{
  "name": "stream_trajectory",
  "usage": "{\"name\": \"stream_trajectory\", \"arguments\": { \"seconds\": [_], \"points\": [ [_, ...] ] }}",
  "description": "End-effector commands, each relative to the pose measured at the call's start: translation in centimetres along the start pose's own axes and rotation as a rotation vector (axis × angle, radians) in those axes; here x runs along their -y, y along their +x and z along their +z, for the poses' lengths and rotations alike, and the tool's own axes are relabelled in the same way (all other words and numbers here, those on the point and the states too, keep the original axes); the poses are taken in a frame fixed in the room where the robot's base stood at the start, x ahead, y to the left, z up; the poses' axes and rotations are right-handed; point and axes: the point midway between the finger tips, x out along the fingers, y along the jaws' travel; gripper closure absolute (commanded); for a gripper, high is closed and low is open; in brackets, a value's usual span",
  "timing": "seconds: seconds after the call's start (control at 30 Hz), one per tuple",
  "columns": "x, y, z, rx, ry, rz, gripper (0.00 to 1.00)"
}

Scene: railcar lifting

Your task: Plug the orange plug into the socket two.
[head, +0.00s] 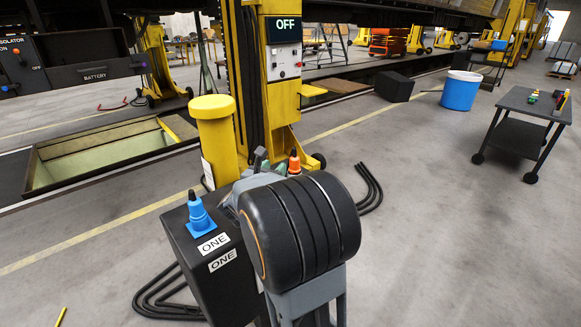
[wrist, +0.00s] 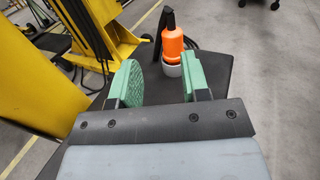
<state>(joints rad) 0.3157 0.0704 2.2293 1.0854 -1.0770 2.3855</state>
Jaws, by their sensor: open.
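The orange plug (wrist: 173,42) stands upright on a pale round base on a dark top in the wrist view. A black cable end rises beside it. In the head view the orange plug (head: 294,161) shows just behind my arm. My gripper (wrist: 160,66) has its green fingers apart and empty. The plug is ahead of the fingertips, roughly in line with the gap, nearer the right finger. In the head view only part of my gripper (head: 279,168) shows. No label TWO is readable; my arm hides much of the area around the plug.
A blue plug (head: 198,215) stands on a black box (head: 220,285) labelled ONE. A yellow post (head: 214,140) and yellow lifting column (head: 283,95), its display reading OFF, stand close by. Black cables (head: 372,188) lie on the floor. An open pit (head: 100,158) is at left.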

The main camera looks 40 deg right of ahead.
Motion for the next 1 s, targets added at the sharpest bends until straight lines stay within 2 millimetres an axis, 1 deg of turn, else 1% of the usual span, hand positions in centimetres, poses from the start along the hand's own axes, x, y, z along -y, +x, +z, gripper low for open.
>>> {"name": "stream_trajectory", "arguments": {
  "seconds": [0.03, 0.17, 0.3, 0.4, 0.5, 0.73, 0.9, 1.0],
  "points": [
    [0.5, 0.8, -0.1, 0.003, 0.019, -0.025, 0.57],
    [1.3, 3.4, 0.0, 0.008, 0.038, -0.051, 0.57],
    [1.6, 6.0, 0.0, 0.008, 0.036, -0.053, 0.57],
    [1.6, 7.4, 0.1, 0.008, 0.037, -0.052, 0.57],
    [1.6, 8.3, 0.0, 0.008, 0.037, -0.05, 0.57],
    [1.6, 9.5, 0.2, 0.008, 0.035, -0.046, 0.57],
    [1.9, 11.7, 0.6, 0.007, 0.036, -0.045, 0.57],
    [1.9, 12.9, 0.5, 0.008, 0.035, -0.044, 0.57]
  ]
}}
